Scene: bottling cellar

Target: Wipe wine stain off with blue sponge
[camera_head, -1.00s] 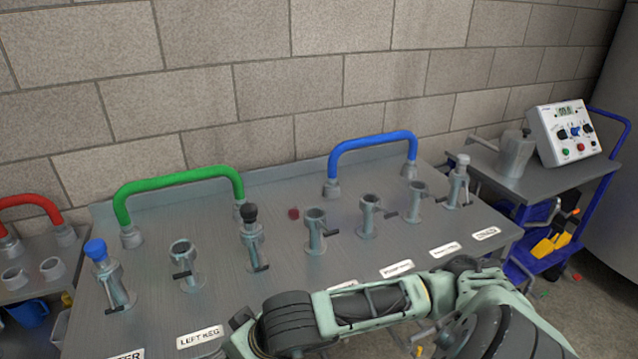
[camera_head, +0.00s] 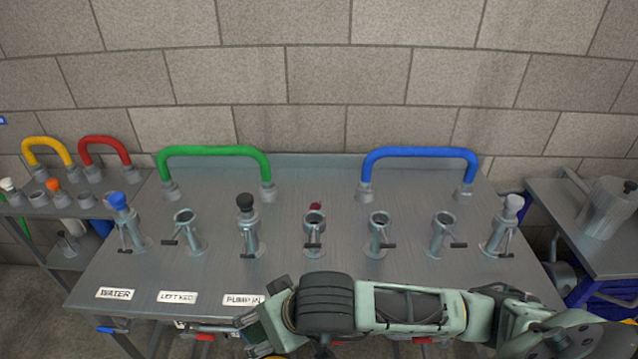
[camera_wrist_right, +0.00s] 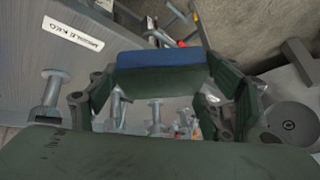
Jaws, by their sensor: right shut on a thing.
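My right gripper (camera_wrist_right: 160,85) is shut on the blue sponge (camera_wrist_right: 160,57), which spans between its fingers in the right wrist view. In the head view the right arm reaches in from the right along the table's front edge, with the gripper (camera_head: 262,328) near the front labels; the sponge cannot be made out there. A small dark red patch (camera_head: 316,206) shows on the steel table (camera_head: 330,180), partly hidden behind the middle pipe fitting. I cannot tell whether it is the wine stain. My left gripper is not in view.
Upright fittings stand in a row, including blue-capped (camera_head: 118,203), black-capped (camera_head: 246,204) and grey-capped (camera_head: 512,207) ones. Green (camera_head: 213,151) and blue (camera_head: 420,153) hoses arch behind them. A cart with a metal jug (camera_head: 606,205) stands right. The table's back strip is fairly clear.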

